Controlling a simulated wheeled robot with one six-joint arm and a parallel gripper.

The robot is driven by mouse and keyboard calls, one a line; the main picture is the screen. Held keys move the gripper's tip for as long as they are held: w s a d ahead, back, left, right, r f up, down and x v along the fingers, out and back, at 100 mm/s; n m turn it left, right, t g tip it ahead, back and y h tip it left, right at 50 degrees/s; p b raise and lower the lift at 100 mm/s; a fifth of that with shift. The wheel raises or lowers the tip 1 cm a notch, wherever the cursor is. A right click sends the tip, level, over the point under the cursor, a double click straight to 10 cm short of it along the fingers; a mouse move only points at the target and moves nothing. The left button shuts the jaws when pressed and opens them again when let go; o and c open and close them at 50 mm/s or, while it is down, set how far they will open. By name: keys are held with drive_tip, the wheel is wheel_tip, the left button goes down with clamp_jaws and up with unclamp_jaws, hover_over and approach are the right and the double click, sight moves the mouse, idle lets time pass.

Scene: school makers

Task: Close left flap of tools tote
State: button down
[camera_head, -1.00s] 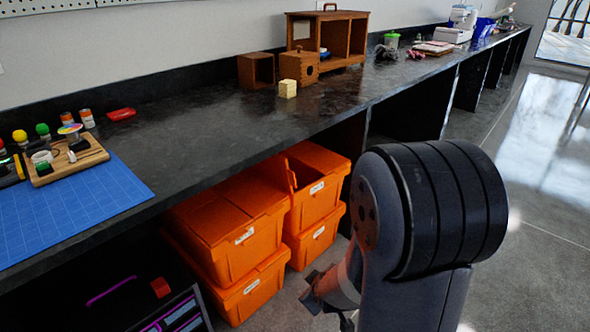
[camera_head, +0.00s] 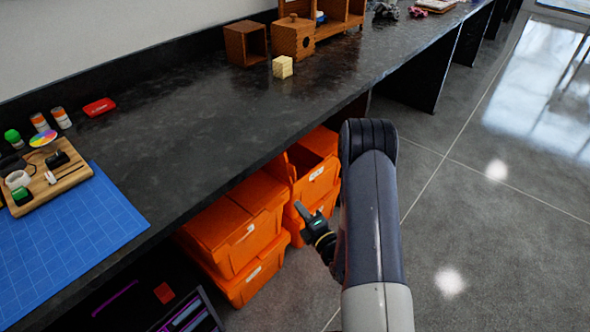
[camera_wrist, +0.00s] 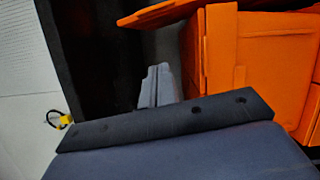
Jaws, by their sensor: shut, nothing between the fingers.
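Orange totes are stacked under the counter in the head view. The upper tote of the right stack (camera_head: 318,178) is at least partly open at the top, and I take it as the tools tote; its label is too small to read. A raised flap (camera_head: 290,167) shows at its left side. In the wrist view an orange tote (camera_wrist: 262,60) fills the right, with a flap (camera_wrist: 160,13) jutting out left at the top. My gripper (camera_head: 299,206) is shut and empty, in front of the right stack, below the upper tote's label. Its fingers (camera_wrist: 158,84) also show in the wrist view, apart from the flap.
A closed orange tote (camera_head: 230,232) tops the left stack. The dark counter (camera_head: 190,125) overhangs the totes. A blue cutting mat (camera_head: 70,230) and wooden boxes (camera_head: 245,45) lie on it. The floor (camera_head: 470,210) to the right is clear.

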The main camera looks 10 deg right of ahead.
drive_tip(key=w+r, duration=0.1)
drive_tip(key=w, duration=1)
drive_tip(key=shift+w+d, duration=0.15)
drive_tip(key=shift+w, duration=0.1)
drive_tip(key=shift+r, duration=0.15)
drive_tip(key=shift+w, duration=0.1)
